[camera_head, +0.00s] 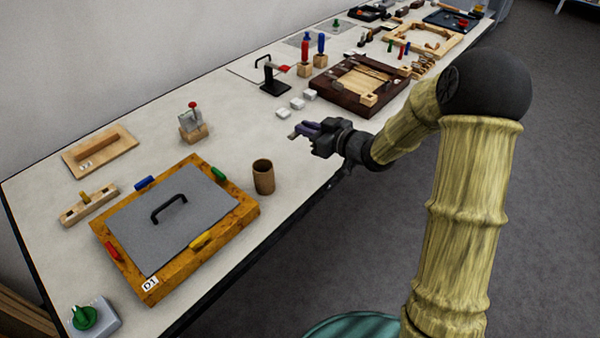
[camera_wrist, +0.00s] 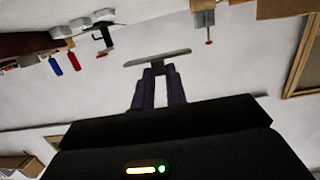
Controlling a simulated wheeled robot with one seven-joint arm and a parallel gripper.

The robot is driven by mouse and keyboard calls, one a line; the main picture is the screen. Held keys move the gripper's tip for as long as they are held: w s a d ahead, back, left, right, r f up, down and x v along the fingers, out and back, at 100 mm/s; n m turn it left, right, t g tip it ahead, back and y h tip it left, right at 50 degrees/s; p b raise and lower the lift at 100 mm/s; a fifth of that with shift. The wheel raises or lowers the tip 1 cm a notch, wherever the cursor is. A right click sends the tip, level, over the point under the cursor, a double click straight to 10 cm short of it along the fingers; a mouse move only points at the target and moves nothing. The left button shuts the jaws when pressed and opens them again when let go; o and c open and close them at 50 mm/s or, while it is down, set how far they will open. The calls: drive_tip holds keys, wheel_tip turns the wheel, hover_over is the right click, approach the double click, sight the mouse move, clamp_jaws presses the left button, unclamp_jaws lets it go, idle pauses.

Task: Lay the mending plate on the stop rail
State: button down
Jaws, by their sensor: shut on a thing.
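My gripper (camera_head: 303,129) is held over the bench, right of the cup and short of the dark wooden tray. In the wrist view my gripper (camera_wrist: 158,72) has its dark purple fingers shut on a thin, flat grey strip, which I take to be the mending plate (camera_wrist: 157,58). The strip lies crosswise at the fingertips, clear of other things. In the head view the plate (camera_head: 292,135) is only a small pale end at the fingertips. I cannot tell for sure which part is the stop rail; the dark wooden tray (camera_head: 334,96) has pale wooden bars in it.
White blocks (camera_head: 283,113) lie just beyond my gripper. A black clamp stand (camera_head: 274,86) and upright red and blue handled tools (camera_head: 305,47) stand behind. A brown cup (camera_head: 263,177) and a grey-lidded wooden box (camera_head: 128,232) are to the left. The bench between cup and blocks is clear.

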drive_tip(key=shift+w, duration=0.1)
idle(0.3)
hover_over(307, 163)
drive_tip(key=shift+f+b, duration=0.35)
drive_tip(key=shift+f, duration=2.15)
drive_tip(key=shift+f, duration=0.1)
drive_tip(key=shift+f, duration=2.25)
